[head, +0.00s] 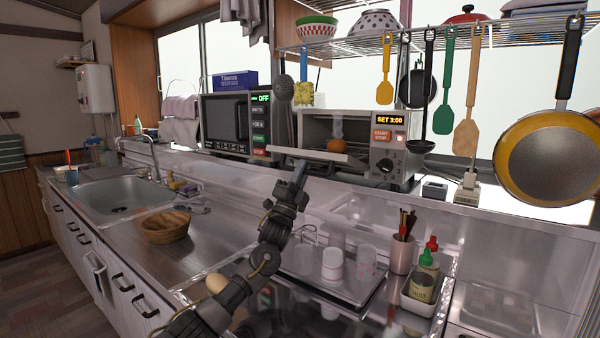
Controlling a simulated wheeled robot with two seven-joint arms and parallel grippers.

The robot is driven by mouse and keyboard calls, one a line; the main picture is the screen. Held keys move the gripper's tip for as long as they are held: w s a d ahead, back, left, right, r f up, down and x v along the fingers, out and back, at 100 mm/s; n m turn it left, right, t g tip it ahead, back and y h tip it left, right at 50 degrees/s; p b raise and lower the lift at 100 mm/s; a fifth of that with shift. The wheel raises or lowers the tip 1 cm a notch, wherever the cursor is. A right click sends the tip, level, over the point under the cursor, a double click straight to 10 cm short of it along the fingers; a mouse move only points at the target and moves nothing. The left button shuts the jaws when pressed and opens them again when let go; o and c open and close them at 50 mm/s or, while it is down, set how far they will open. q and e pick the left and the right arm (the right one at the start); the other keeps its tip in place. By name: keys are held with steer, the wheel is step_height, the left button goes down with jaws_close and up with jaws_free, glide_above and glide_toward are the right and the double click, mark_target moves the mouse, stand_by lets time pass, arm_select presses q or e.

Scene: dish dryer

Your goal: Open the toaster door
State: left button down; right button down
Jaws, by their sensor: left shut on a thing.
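The toaster (385,164) stands on the ledge behind the counter, with a "SET 3:00" display and a knob on its right side. Its door (317,154) is swung down, close to level, and the cavity shows a round orange-brown item (337,146) inside. My left gripper (300,170) is at the door's front edge toward its left end, shut on the door there. The fingertips are small and partly merge with the dark edge. My right gripper is not in view.
A microwave (228,122) stands left of the toaster. Utensils and a pan (548,155) hang at right. Below are a tray (325,285) with cups, a utensil holder (402,254) and bottles (425,272). A wooden bowl (165,227) sits near the sink (120,195).

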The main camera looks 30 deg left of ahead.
arm_select(q)
steer(key=c, duration=1.8)
jaws_free()
steer(key=o, duration=0.3)
steer(key=shift+w+f, duration=0.2)
steer(key=shift+w, duration=0.05)
steer(key=shift+s+r, duration=0.1)
steer(key=shift+s+f, duration=0.3)
steer(key=shift+f, duration=0.15)
steer(key=s, duration=0.4)
steer(key=s+a, duration=0.1)
steer(key=s, duration=0.7)
steer(key=shift+s+a, duration=0.1)
steer(key=shift+a, duration=0.2)
